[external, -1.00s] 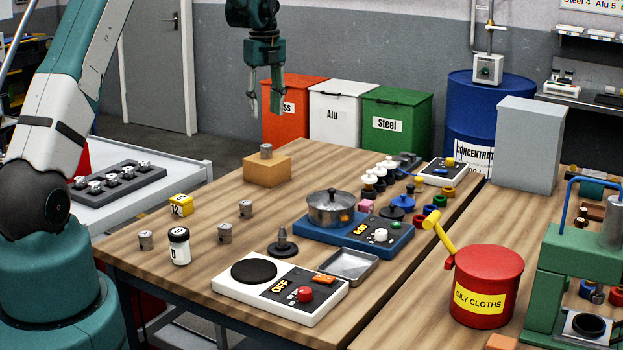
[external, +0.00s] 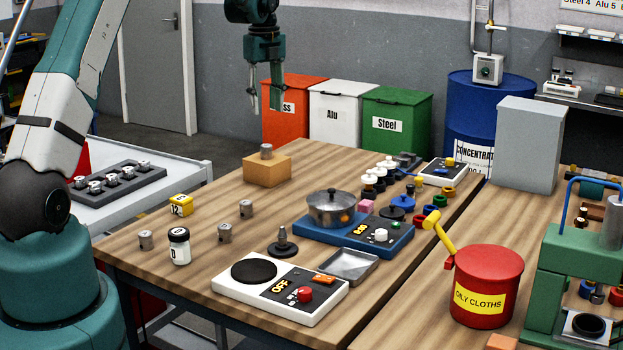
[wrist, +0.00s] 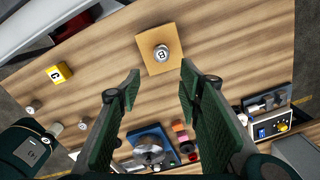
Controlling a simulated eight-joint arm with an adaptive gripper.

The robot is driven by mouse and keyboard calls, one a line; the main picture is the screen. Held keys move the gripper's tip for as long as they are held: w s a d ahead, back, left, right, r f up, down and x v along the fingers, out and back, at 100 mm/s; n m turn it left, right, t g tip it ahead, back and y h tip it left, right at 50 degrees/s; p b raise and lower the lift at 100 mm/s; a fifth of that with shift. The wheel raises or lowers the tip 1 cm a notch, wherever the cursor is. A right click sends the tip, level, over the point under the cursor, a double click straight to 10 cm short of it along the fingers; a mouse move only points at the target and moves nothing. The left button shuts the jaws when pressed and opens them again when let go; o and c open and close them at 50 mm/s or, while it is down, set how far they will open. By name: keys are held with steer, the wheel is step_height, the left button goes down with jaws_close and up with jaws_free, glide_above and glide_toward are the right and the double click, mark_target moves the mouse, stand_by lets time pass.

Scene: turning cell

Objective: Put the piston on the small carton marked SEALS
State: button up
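A small tan carton (external: 278,173) stands near the table's far left edge; no SEALS marking is readable on it. A grey metal piston (external: 266,151) stands upright on its top. In the wrist view the carton (wrist: 150,38) and the piston (wrist: 161,53), with a dark character on its top, lie just beyond the fingertips. My gripper (external: 263,101) is open and empty, raised above the carton's area and apart from both. Its fingers (wrist: 160,72) are spread wide in the wrist view. Similar grey cylinders stand at the table's left (external: 246,209), (external: 224,233), (external: 146,240).
A yellow marked block (external: 181,205) and a black-capped white jar (external: 179,247) stand at left. A hotplate (external: 280,285), a pot (external: 331,209) on a blue cooker, and a metal tray (external: 348,265) fill the middle. The wood around the carton is clear.

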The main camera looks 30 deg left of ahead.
steer(key=s+d+r+n+t, duration=0.2)
steer(key=s+d+r+n, duration=0.35)
steer(key=s+r, duration=0.5)
steer(key=s+d+r+n+t, duration=0.1)
steer(key=s+d+r+n, duration=0.55)
steer(key=s, duration=0.65)
steer(key=s+d+f+n+t, duration=0.1)
steer(key=s+d+n, duration=0.1)
steer(key=s, duration=0.7)
steer(key=s+d+f+n+t, duration=0.1)
steer(key=s+d+n, duration=0.2)
steer(key=s, duration=0.7)
steer(key=s+d+f+n+t, duration=0.1)
steer(key=s+n, duration=0.4)
steer(key=s, duration=0.5)
steer(key=shift+d+n+t, duration=0.4)
steer(key=shift+d+t, duration=0.1)
steer(key=shift+d, duration=0.4)
